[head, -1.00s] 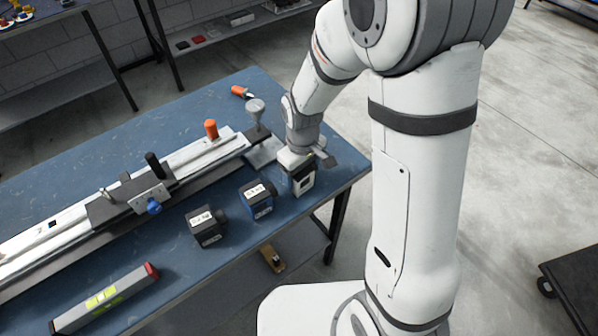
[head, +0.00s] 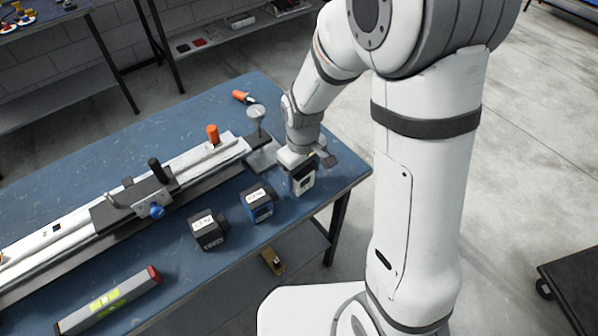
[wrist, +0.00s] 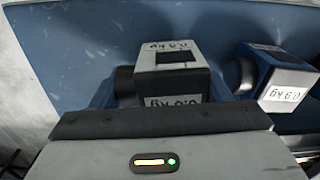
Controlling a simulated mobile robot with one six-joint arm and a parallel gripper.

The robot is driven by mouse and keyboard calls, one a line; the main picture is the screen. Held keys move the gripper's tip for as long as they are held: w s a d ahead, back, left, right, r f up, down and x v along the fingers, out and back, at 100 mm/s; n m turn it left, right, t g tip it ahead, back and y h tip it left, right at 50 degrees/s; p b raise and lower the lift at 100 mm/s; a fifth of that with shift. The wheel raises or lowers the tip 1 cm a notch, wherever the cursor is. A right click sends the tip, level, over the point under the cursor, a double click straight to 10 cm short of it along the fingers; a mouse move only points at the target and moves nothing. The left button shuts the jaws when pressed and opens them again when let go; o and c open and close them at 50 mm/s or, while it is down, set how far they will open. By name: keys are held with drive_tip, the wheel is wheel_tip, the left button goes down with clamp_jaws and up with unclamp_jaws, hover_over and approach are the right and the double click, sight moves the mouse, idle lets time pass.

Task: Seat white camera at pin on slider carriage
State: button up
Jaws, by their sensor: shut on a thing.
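The white camera (head: 303,181) is at the right end of the blue table, under my gripper (head: 297,162). My gripper is shut on it, though its fingers are mostly hidden. In the wrist view the white camera (wrist: 172,55) shows a white top with a dark square and a dark lens on its left. I cannot tell whether it touches the table. The dark slider carriage (head: 104,216) sits on the pale rail at the left, well away from my gripper. A small upright metal piece on the carriage may be the pin, but it is too small to be sure.
A blue camera (head: 260,209) stands just left of the white one, with a black camera (head: 208,236) beyond it. A spirit level (head: 108,302) lies at the front left.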

drive_tip(key=shift+r, duration=0.1)
drive_tip(key=shift+r+p, duration=1.95)
drive_tip(key=shift+r, duration=0.65)
drive_tip(key=shift+r, duration=0.1)
drive_tip(key=shift+w+r+p, duration=0.1)
drive_tip(key=shift+r+p, duration=2.6)
drive_tip(key=shift+r, duration=0.95)
